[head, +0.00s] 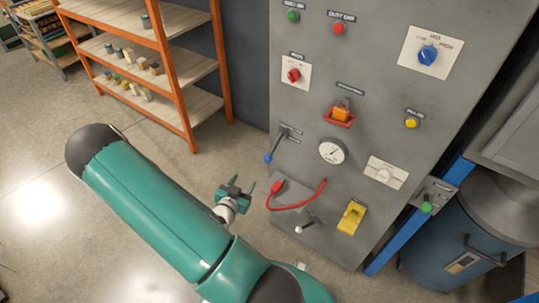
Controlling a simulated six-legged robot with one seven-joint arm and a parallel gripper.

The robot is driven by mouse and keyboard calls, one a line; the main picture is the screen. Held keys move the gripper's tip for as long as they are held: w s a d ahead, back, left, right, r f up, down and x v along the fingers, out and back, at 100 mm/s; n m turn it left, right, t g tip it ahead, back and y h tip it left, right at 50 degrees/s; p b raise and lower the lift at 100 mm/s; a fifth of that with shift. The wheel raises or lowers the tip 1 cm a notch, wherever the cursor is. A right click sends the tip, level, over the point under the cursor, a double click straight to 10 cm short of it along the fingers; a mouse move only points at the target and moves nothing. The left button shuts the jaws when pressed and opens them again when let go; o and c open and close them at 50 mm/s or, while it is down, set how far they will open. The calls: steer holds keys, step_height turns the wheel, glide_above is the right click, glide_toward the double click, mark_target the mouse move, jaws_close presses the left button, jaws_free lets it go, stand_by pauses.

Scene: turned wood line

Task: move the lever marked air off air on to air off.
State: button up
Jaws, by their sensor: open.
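A lever with a blue knob (275,146) sits at the left edge of the grey control panel (375,100). Its arm slants down and left from its pivot, with the knob at the low end. Small label plates are beside it, too small to read here, so I cannot confirm the air off and air on marks. My gripper (243,184) is open and empty, below and left of the lever and apart from it.
A red cable (300,206) loops from a plug close to my gripper. Orange shelves (160,60) stand behind left. Floor (45,180) at left is clear.

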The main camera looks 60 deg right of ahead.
mark_target(270, 155)
steer(key=s+d+h, duration=0.2)
steer(key=s+h, duration=0.1)
steer(key=s, duration=0.2)
steer(key=shift+n, duration=0.4)
steer(key=d, duration=0.4)
steer(key=w+d, duration=0.1)
steer(key=d, duration=0.4)
steer(key=w+d, duration=0.1)
steer(key=d, duration=0.3)
steer(key=shift+d+r, duration=0.2)
steer(key=shift+r, duration=0.2)
jaws_close()
